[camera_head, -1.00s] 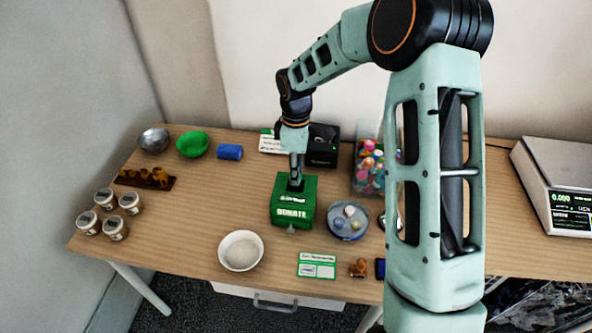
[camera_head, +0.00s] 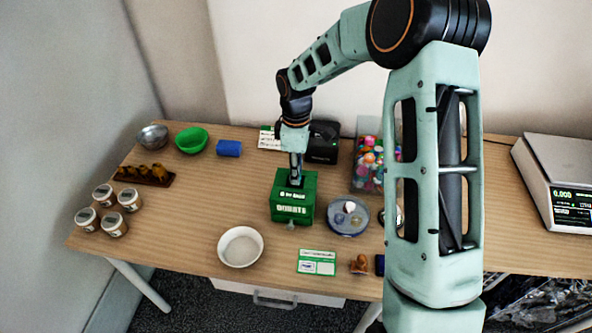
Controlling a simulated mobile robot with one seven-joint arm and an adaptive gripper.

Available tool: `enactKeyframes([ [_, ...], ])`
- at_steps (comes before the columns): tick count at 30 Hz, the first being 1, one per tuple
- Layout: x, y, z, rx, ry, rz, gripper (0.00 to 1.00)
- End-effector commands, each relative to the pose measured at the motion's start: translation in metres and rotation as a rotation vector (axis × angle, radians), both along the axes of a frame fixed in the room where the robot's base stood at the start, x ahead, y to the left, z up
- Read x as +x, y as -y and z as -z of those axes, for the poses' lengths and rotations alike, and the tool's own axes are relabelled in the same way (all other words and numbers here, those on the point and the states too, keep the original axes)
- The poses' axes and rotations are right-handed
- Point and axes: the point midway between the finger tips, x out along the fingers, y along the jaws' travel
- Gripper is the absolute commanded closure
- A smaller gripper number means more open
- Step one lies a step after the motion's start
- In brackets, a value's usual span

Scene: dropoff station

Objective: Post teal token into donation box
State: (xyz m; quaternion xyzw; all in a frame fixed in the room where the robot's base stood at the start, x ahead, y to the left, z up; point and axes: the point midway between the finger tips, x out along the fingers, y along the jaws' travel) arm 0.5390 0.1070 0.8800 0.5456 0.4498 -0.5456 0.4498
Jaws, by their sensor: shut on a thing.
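The green donation box (camera_head: 292,209) stands near the middle of the table, with white lettering on its front. My gripper (camera_head: 295,181) points straight down at the top of the box, with its fingertips at or just above the lid. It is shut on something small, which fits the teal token. The token itself is too small and hidden to make out between the fingers. I cannot tell whether it is in the slot, as the slot is covered by the gripper.
A blue dish (camera_head: 348,230) of small pieces stands right of the box. A white bowl (camera_head: 240,262) and a green-edged card (camera_head: 317,268) lie in front. A clear bin of colourful balls (camera_head: 367,185) and a black device (camera_head: 322,152) are behind. My arm hides part of the table's right.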

Motion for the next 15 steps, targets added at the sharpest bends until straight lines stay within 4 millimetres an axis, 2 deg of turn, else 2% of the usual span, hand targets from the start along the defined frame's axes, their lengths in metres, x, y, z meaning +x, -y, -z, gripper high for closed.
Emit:
enactKeyframes([
  [3,0.0000,-0.0001,-0.0001,0.000,0.000,0.000,0.88],
  [4,0.0000,-0.0001,-0.0001,0.000,0.000,0.000,0.78],
  [9,0.0000,-0.0001,-0.0002,0.000,0.000,0.000,0.59],
  [15,0.0000,-0.0001,-0.0002,0.000,0.000,0.000,0.58],
])
